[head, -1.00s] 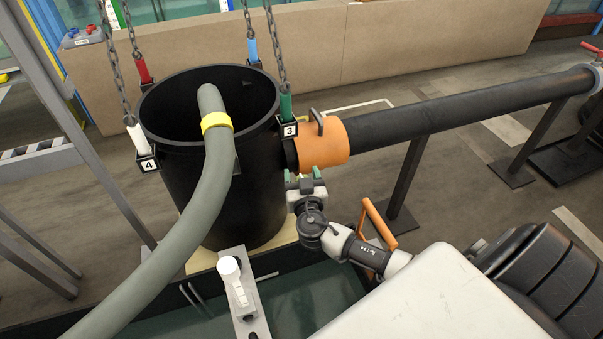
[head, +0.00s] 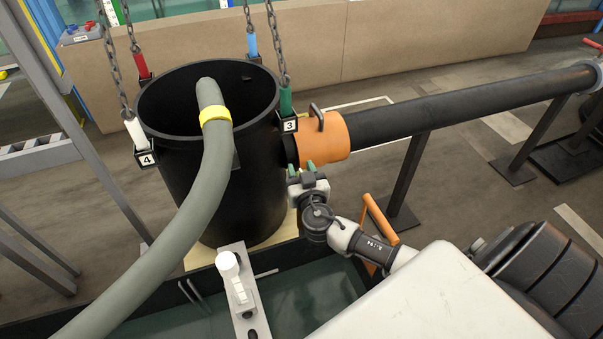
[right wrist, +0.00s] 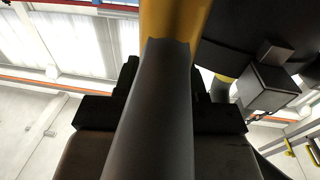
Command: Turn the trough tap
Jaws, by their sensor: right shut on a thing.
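My right gripper (head: 304,170) is beside the black drum, just below the orange sleeve (head: 322,140) on the black pipe. Its green fingertips are close together. In the right wrist view it is shut on a grey round bar (right wrist: 152,115), which runs up the middle between the dark jaws and has a yellow-orange upper part (right wrist: 173,18). This looks like the tap's handle, but the tap's body cannot be made out. In the head view the arm and fingers hide the held part. My left gripper is out of view.
The black drum (head: 215,185) hangs on chains, with a grey hose (head: 213,150) over its rim. A white fitting (head: 229,268) stands on a bracket across the dark trough. An orange loop handle (head: 381,220) is close behind my right arm. Open floor lies behind the pipe.

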